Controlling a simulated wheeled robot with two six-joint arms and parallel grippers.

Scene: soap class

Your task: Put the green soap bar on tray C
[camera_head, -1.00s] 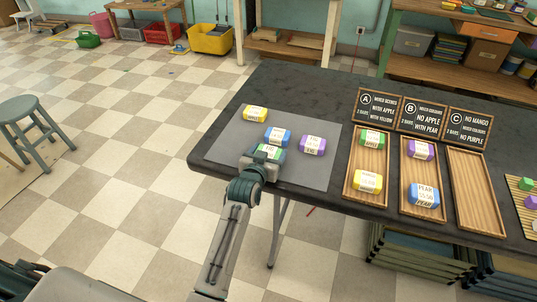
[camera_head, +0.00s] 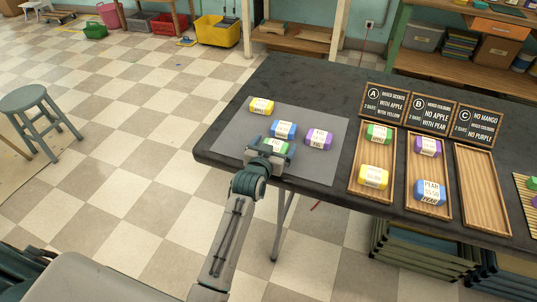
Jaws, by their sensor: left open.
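The green soap bar (camera_head: 276,146) lies on the grey mat (camera_head: 318,177) near its front edge, with a white label on it. My left gripper (camera_head: 272,149) is open and low over this bar, its fingers around or just above it; whether they touch it I cannot tell. Tray C (camera_head: 481,188) is an empty wooden tray at the right of the three trays, behind it a black sign (camera_head: 478,124) with the letter C. My right gripper is not in view.
Yellow (camera_head: 262,106), blue (camera_head: 283,130) and purple (camera_head: 318,139) bars lie on the mat close to my gripper. Tray A (camera_head: 355,186) holds a green and a yellow bar. Tray B (camera_head: 413,202) holds a purple and a blue bar.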

